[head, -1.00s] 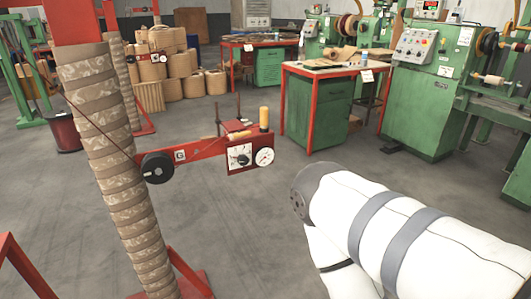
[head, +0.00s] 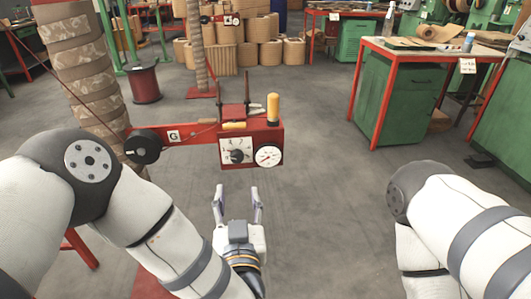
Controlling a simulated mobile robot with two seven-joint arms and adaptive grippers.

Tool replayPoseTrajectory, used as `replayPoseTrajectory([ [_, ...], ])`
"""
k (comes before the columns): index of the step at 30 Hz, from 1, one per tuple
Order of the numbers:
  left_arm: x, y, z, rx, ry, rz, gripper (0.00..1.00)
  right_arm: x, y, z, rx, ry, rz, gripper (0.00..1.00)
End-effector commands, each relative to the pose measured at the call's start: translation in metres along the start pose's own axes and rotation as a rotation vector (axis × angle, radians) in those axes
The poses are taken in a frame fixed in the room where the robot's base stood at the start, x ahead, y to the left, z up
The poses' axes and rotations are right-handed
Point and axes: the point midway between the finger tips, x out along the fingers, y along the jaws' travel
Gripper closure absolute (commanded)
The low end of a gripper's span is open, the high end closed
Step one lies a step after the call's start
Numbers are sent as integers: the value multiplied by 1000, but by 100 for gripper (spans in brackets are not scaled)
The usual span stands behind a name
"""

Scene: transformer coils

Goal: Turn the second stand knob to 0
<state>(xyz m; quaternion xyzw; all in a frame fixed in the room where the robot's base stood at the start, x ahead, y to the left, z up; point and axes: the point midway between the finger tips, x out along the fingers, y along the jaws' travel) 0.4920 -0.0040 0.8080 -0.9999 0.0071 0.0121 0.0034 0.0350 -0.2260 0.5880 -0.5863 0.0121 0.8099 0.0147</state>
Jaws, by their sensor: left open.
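A red stand arm labelled G (head: 174,135) reaches out from a post wrapped in brown patterned strip. At its end is a panel with a black knob (head: 237,156) on a white marked plate and a round white gauge (head: 268,156) to its right. The knob's exact setting is too small to read. My left gripper (head: 238,192) is open and empty, its fingers pointing up the picture just below the panel, apart from the knob. My right arm shows at the right edge, but its gripper is out of view. Another similar stand panel (head: 231,19) shows farther back.
A yellow cylinder (head: 273,109) and upright rods stand on top of the panel. A black disc (head: 143,147) sits on the arm's left part. A red-framed table (head: 400,66) with a green cabinet stands at right. The grey floor between is clear.

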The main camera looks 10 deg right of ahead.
Motion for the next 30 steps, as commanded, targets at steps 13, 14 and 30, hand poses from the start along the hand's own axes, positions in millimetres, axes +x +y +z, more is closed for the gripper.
replayPoseTrajectory([
  [13,71,-1,-5,-5,23,-19,54,14,0,7,-2,-36,1,60],
  [14,78,-2,-6,-4,22,-18,54,15,0,7,-2,-39,1,60],
  [30,123,-1,-10,-3,24,-14,54,24,0,11,-2,-58,2,60],
])
